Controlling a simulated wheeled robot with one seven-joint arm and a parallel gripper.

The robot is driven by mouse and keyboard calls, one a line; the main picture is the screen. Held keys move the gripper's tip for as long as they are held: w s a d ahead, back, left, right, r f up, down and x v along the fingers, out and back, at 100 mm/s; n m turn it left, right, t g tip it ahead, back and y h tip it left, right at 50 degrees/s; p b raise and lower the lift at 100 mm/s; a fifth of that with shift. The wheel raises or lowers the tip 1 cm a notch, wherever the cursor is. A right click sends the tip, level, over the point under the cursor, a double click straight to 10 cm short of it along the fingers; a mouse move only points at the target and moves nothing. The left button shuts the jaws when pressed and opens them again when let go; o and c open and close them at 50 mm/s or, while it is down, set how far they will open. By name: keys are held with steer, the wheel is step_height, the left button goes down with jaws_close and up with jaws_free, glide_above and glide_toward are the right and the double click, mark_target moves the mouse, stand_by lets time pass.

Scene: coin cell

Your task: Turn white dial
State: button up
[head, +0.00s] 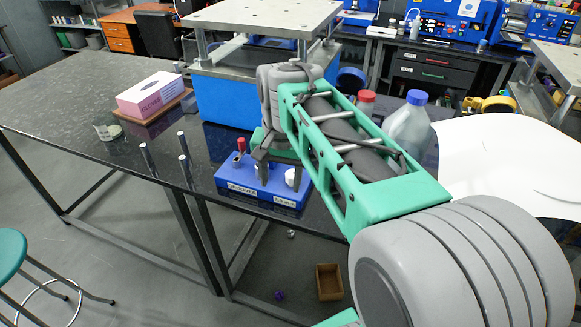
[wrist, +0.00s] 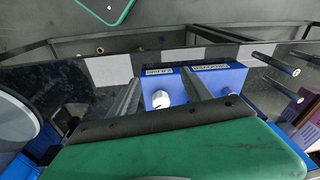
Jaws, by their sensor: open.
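The white dial (head: 293,178) is on the right part of a blue control box (head: 243,188) at the table's front edge. In the wrist view the white dial (wrist: 160,99) shows between my two grey fingers, on the blue box (wrist: 176,84). My gripper (head: 279,170) is open and reaches down over the box, with its fingers on either side of the dial. It also shows in the wrist view (wrist: 160,76). I cannot tell whether a finger touches the dial. A red-tipped lever (head: 240,146) stands on the box's left part, beside my gripper.
Two upright metal posts (head: 146,158) stand left of the box at the table edge. Behind are a pink and white glove box (head: 151,94), a blue press (head: 220,95) and a blue-capped jug (head: 410,128). A glass beaker (head: 107,128) stands far left. The left table is largely clear.

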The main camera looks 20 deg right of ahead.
mark_target(292, 173)
steer(key=w+d+r+m, duration=0.1)
steer(key=w+d+m, duration=0.1)
steer(key=w+d+r+m+g, duration=0.1)
steer(key=w+d+m, duration=0.2)
steer(key=w+m, duration=0.1)
steer(key=shift+d+r, duration=0.4)
steer(key=shift+d+f, duration=0.1)
steer(key=shift+f, duration=0.05)
step_height(292, 173, down, 7)
steer(key=shift+f, duration=0.1)
steer(key=shift+c, duration=0.3)
jaws_close()
